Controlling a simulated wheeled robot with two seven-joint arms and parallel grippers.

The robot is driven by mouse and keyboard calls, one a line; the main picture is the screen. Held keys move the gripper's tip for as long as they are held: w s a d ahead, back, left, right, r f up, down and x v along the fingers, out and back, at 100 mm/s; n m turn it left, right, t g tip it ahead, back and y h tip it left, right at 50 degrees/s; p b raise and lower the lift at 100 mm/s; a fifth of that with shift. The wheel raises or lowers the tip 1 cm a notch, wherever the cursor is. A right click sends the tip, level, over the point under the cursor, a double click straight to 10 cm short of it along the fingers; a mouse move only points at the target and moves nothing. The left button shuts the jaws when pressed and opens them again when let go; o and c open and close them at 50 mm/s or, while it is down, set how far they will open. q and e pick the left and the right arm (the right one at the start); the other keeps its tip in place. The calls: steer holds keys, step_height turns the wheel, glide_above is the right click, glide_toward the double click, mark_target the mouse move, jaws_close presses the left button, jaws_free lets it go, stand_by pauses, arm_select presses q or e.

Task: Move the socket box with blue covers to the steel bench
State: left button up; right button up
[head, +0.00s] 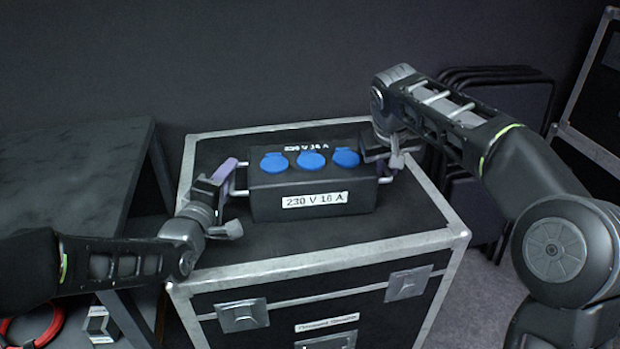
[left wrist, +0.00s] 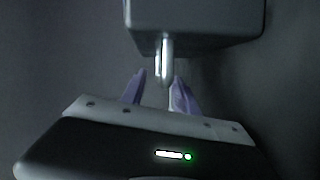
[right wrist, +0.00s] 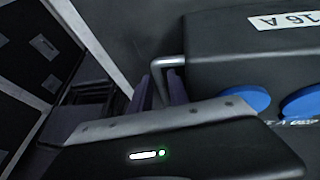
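The dark socket box (head: 312,195) with several blue covers and a "230 V 16 A" label sits on the black flight case (head: 400,215). It has a metal handle at each end. My left gripper (head: 232,184) is at the box's left handle; in the left wrist view the handle (left wrist: 165,58) stands between its parted fingers. My right gripper (head: 385,162) is at the right end; in the right wrist view that handle (right wrist: 168,63) runs between its fingers, which look parted. The grey steel bench (head: 70,180) stands left of the case, its visible top bare.
A red cable (head: 40,325) and a small labelled item (head: 99,325) lie below the bench. Stacked dark chairs (head: 495,85) and another case (head: 600,90) stand at the right. A dark wall is close behind the flight case.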

arm_select(q)
steer(key=shift+w+d, duration=0.2)
steer(key=shift+w, duration=0.3)
arm_select(e)
steer(key=shift+w+f, duration=0.2)
steer(key=shift+f, duration=0.25)
arm_select(q)
steer(key=c, duration=0.4)
arm_select(e)
steer(key=c, duration=0.5)
arm_select(q)
jaws_close()
arm_select(e)
jaws_close()
